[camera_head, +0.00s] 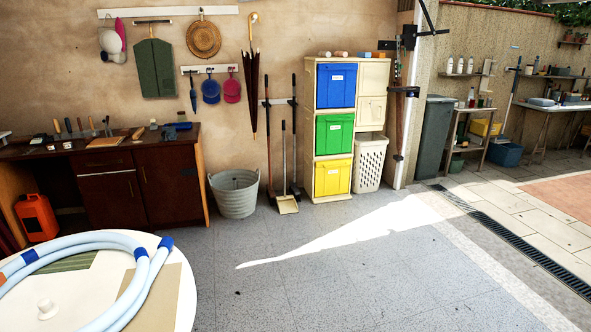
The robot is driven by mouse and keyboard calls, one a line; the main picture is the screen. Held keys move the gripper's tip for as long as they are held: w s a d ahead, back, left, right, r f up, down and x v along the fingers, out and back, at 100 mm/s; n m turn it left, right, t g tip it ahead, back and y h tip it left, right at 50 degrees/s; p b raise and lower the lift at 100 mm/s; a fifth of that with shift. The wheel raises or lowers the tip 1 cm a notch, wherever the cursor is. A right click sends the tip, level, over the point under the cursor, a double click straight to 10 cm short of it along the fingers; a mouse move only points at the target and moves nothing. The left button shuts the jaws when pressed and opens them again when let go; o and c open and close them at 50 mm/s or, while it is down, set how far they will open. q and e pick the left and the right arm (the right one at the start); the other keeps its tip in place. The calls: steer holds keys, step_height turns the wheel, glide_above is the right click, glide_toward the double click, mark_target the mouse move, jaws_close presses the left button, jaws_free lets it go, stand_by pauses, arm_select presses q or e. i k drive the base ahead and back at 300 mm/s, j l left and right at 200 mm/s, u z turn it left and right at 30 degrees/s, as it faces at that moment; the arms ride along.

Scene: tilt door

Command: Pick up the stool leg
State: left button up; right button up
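I cannot pick out a stool leg with certainty in the head view. Several small objects (341,54) lie on top of the cream storage unit (308,100), too small to identify. Several small tools and items lie on the dark wooden workbench (150,139) at the left, also too small to name. Neither of my grippers is in view.
A round white table (187,300) with a coiled pale blue hose (100,239) fills the lower left. A grey bucket (235,195), a broom and dustpan (288,204) and a white basket (370,163) stand along the wall. The grey floor (330,280) is clear.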

mark_target(138, 134)
steer(key=i+l, duration=0.1)
steer(key=i, duration=0.35)
steer(key=i+l, duration=0.15)
steer(key=i, duration=0.25)
steer(key=i+l, duration=0.1)
steer(key=i, duration=0.35)
steer(key=i+j+u, duration=0.15)
steer(key=i+u, duration=0.2)
steer(key=i, duration=0.55)
steer(key=i+l+u, duration=0.15)
steer(key=i+u, duration=0.2)
steer(key=i, duration=0.55)
steer(key=i+j+u, duration=0.2)
steer(key=i+u, duration=0.25)
steer(key=i, duration=0.45)
steer(key=i+l+u, duration=0.1)
steer(key=i+u, duration=0.4)
steer(key=i, duration=0.35)
steer(key=i+j+z, duration=0.1)
steer(key=i+j, duration=0.35)
